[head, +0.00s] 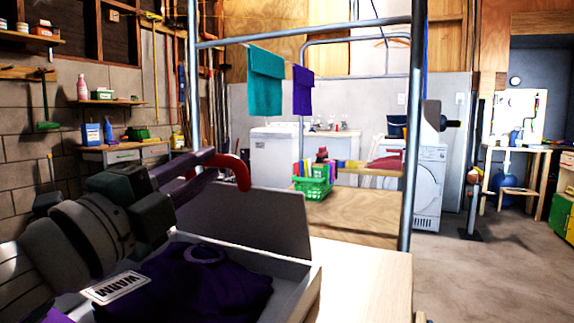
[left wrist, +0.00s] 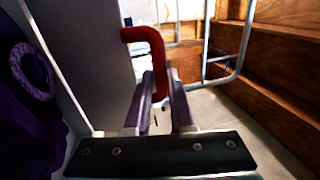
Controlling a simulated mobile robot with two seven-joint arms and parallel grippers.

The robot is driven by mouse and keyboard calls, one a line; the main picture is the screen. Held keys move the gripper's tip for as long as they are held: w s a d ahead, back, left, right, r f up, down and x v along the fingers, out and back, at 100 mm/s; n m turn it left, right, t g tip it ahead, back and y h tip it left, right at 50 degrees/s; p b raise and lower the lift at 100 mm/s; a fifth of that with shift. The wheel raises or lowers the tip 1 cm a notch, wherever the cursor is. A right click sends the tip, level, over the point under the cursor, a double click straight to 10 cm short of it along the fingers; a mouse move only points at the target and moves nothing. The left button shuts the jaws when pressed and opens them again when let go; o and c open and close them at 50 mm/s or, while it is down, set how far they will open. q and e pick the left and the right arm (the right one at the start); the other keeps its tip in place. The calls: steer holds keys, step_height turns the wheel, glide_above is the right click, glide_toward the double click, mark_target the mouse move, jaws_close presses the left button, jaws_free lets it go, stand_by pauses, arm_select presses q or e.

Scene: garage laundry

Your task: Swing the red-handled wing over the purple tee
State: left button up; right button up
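The purple tee (head: 200,285) lies folded in a light folding box (head: 300,285), and it also shows at the left edge of the left wrist view (left wrist: 25,115). The grey wing (head: 255,220) stands raised behind the tee. Its red handle (head: 240,168) juts out near the top. My left gripper (head: 213,160) is at this handle. In the left wrist view, the handle (left wrist: 152,48) bends down between the two purple fingers (left wrist: 162,85) and fills the gap near their tips; the gripper looks shut on it. My right gripper is not in view.
A white label reading WARM (head: 122,285) is at the box's left side. A metal rack (head: 410,130) with a teal towel (head: 265,85) and a purple cloth (head: 302,90) stands behind. A green basket (head: 315,185) is beyond. The pale tabletop (head: 365,285) right of the box is clear.

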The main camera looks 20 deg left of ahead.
arm_select(q)
steer(key=shift+o, duration=1)
steer(key=shift+f, duration=0.85)
steer(key=shift+r, duration=0.15)
step_height(320, 180, up, 20)
steer(key=p, duration=0.9)
steer(key=shift+r, duration=0.2)
